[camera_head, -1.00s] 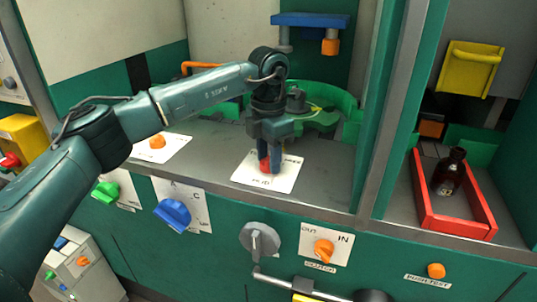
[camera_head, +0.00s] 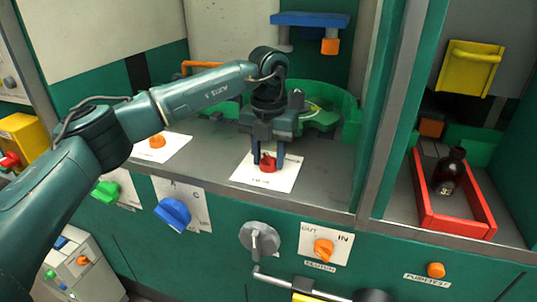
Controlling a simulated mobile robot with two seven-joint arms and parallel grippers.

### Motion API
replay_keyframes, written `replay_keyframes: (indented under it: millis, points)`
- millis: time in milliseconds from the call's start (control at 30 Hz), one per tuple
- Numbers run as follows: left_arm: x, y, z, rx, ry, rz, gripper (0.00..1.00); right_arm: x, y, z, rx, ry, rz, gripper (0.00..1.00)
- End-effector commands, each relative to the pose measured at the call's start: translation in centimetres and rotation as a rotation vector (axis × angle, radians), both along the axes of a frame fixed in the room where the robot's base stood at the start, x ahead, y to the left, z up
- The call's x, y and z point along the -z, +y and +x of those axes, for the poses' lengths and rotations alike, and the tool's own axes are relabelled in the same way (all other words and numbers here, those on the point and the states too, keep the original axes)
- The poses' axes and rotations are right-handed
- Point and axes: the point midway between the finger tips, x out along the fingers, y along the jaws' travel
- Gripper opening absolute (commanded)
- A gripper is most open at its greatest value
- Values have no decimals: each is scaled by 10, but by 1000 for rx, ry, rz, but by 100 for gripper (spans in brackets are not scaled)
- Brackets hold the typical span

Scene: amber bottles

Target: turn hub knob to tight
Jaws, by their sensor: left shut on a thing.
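The small red knob (camera_head: 267,165) sits on a white label plate (camera_head: 285,179) on the grey worktop. I take it to be the hub knob. My left gripper (camera_head: 267,160) points down from above with its fingers on either side of the red knob, shut on it. The lettering on the plate is too small to read and the fingers hide part of it. My right gripper is not in view.
Behind the gripper is a green curved housing (camera_head: 347,112). An orange knob (camera_head: 157,141) is on the worktop to the left. An amber bottle (camera_head: 449,172) stands in a red tray (camera_head: 456,226) at right. Several knobs, including a blue one (camera_head: 173,213), line the front panel.

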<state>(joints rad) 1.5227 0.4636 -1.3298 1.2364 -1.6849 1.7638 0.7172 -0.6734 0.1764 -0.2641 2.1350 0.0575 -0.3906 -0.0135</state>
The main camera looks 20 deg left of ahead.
Motion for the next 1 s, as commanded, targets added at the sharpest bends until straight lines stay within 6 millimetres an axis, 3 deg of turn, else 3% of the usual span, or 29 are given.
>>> replay_keyframes:
  millis: [500,533,800,1000]
  points:
    - [-1,0,1,-23,-4,-1,14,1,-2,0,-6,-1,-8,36]
    - [-1,0,1,-23,-4,-1,38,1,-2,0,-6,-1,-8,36]
    - [-1,0,0,-21,-2,-1,59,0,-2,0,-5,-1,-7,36]
    - [0,0,0,-21,-1,0,59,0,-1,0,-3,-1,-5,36]
